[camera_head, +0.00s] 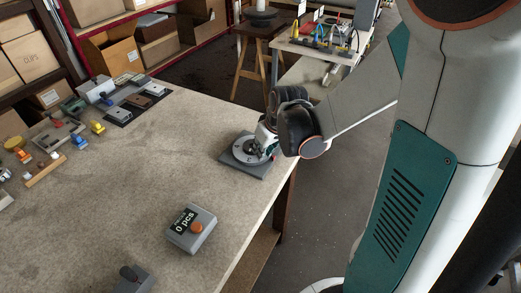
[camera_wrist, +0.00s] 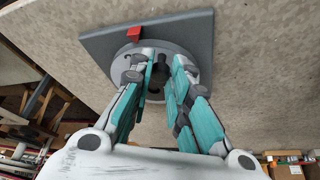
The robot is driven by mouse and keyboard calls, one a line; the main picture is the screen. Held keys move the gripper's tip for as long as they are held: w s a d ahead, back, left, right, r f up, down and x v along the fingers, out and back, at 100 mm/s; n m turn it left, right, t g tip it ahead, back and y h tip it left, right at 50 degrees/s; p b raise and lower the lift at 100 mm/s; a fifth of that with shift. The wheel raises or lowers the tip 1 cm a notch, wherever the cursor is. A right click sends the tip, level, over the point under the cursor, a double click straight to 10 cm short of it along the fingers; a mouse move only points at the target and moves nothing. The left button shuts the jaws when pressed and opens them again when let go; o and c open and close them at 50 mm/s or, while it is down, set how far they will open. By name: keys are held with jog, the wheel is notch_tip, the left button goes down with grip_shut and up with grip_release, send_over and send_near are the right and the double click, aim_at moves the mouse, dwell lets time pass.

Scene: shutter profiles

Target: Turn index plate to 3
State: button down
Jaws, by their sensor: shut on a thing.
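The index plate (camera_head: 240,152) is a round light-grey disc on a dark grey square base (camera_head: 233,167), near the right edge of the table in the head view. In the wrist view the disc (camera_wrist: 119,62) sits on its base (camera_wrist: 200,31), with a red pointer (camera_wrist: 134,34) at its rim. My gripper (camera_head: 267,150) is over the plate. In the wrist view its teal fingers (camera_wrist: 160,80) are shut on a dark knob (camera_wrist: 163,56) standing up from the disc. The fingers cover much of the disc, and I cannot read its numbers.
A grey box with a "0 pcs" display and an orange button (camera_head: 196,228) stands nearer on the table (camera_head: 130,190). Several small parts and a dark tray (camera_head: 120,116) lie at the left. The table's right edge is close to the plate. The table's middle is clear.

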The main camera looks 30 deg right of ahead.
jog(key=shift+w+d+n+y, duration=0.25)
jog(key=shift+d+n, duration=0.15)
jog(key=shift+n, duration=0.3)
jog(key=shift+w+d+n+y, duration=0.15)
jog(key=shift+d+n+y, duration=0.2)
jog(key=shift+n, duration=0.35)
jog(key=shift+w+d+n+g+y, duration=0.25)
jog(key=shift+d+n, duration=0.15)
jog(key=shift+n, duration=0.45)
jog(key=shift+w+d+n+g+y, duration=0.25)
jog(key=shift+d+n, duration=0.1)
jog(key=shift+n, duration=0.5)
jog(key=shift+w+d+n+g+y, duration=0.3)
jog(key=shift+w+n, duration=0.1)
jog(key=shift+n, duration=0.55)
jog(key=shift+w+d+n+g+y, duration=0.25)
jog(key=shift+w+n, duration=0.1)
jog(key=shift+n, duration=0.6)
jog(key=shift+w+d+n+g+y, duration=0.15)
jog(key=shift+w+n+g, duration=0.25)
jog(key=shift+n, duration=0.5)
jog(key=shift+w+d+n+g+y, duration=0.15)
jog(key=shift+w+n+g, duration=0.25)
jog(key=shift+n, duration=0.5)
jog(key=shift+w+n, duration=0.1)
jog(key=shift+n, duration=0.2)
jog(key=c, duration=1.5)
grip_release()
